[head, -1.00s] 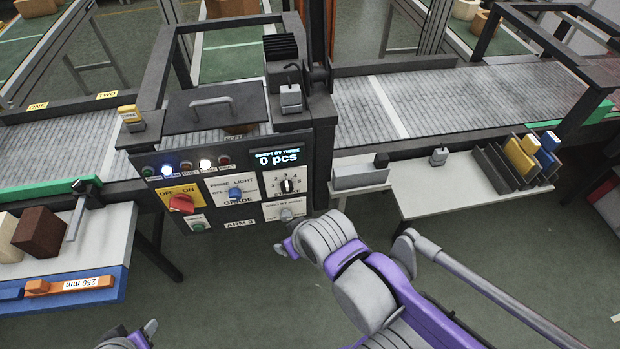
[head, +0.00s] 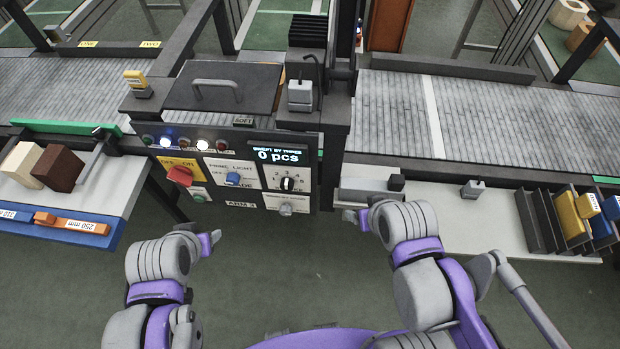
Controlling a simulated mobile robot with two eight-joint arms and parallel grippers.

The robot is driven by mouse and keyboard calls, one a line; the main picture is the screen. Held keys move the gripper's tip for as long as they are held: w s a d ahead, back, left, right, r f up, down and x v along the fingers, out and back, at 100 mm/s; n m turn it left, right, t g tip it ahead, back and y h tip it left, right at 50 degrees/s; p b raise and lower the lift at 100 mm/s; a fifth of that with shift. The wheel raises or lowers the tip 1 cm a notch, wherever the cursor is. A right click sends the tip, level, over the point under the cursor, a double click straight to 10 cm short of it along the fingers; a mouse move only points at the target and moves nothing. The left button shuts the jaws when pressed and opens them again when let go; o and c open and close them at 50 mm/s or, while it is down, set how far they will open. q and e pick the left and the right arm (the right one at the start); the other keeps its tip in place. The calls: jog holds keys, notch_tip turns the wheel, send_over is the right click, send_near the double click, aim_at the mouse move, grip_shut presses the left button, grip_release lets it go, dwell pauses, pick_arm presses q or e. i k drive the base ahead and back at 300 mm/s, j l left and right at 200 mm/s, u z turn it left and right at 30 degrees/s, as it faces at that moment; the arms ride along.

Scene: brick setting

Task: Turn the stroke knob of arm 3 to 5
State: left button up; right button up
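The stroke knob (head: 287,183) is a small black-and-white dial with numbers around it, on the right of the arm 3 control panel (head: 225,187). Its pointer looks roughly upright; the exact number is too small to read. My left gripper (head: 212,240) is below and in front of the panel, left of the knob, touching nothing. My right gripper (head: 354,217) is to the right of and below the knob, apart from the panel, near the right shelf. Both are seen from behind and small, so their finger openings are unclear.
The panel also holds a red switch (head: 180,175), a blue knob (head: 232,179), a lower grey knob (head: 286,208) and a display (head: 278,155) reading 0 pcs. A left table (head: 100,215) carries blocks. A right shelf (head: 450,229) holds a rack of coloured pieces (head: 565,214).

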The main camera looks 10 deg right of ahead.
aim_at(287, 184)
jog(key=k+j, duration=0.1)
jog(key=j, duration=0.3)
jog(key=k+j, duration=0.1)
jog(key=j, duration=0.3)
jog(key=k+j, duration=0.1)
jog(key=j, duration=0.35)
jog(key=k+j, duration=0.1)
jog(key=j, duration=0.3)
jog(key=z, duration=0.05)
